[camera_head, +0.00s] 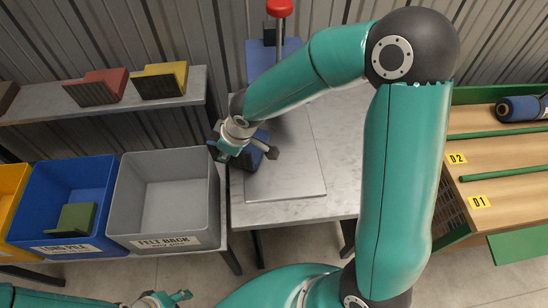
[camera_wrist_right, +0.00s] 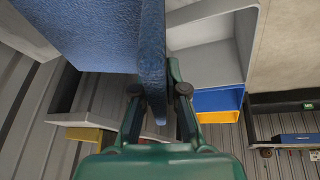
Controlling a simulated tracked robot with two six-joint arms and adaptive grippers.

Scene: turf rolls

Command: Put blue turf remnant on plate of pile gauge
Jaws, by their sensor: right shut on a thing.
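The blue turf remnant (camera_head: 254,154) is held by my right gripper (camera_head: 244,149) above the left part of a flat grey plate (camera_head: 294,176) on the table. The gripper partly hides the remnant, and I cannot tell its height above the plate. In the right wrist view, the remnant's blue side (camera_wrist_right: 105,30) fills the upper left, gripped between the fingers (camera_wrist_right: 160,100). A blue upright part with a red knob (camera_head: 279,8), seemingly of the pile gauge, stands behind the plate, partly hidden by my right arm. My left gripper (camera_head: 165,299) shows at the bottom edge, apparently empty.
A grey bin (camera_head: 135,205) and a blue bin (camera_head: 28,205) with a green remnant (camera_head: 76,219) stand left of the table. Red (camera_head: 98,87) and yellow (camera_head: 160,80) remnants lie on a shelf. A rack (camera_head: 500,150) with a blue roll (camera_head: 520,108) stands right.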

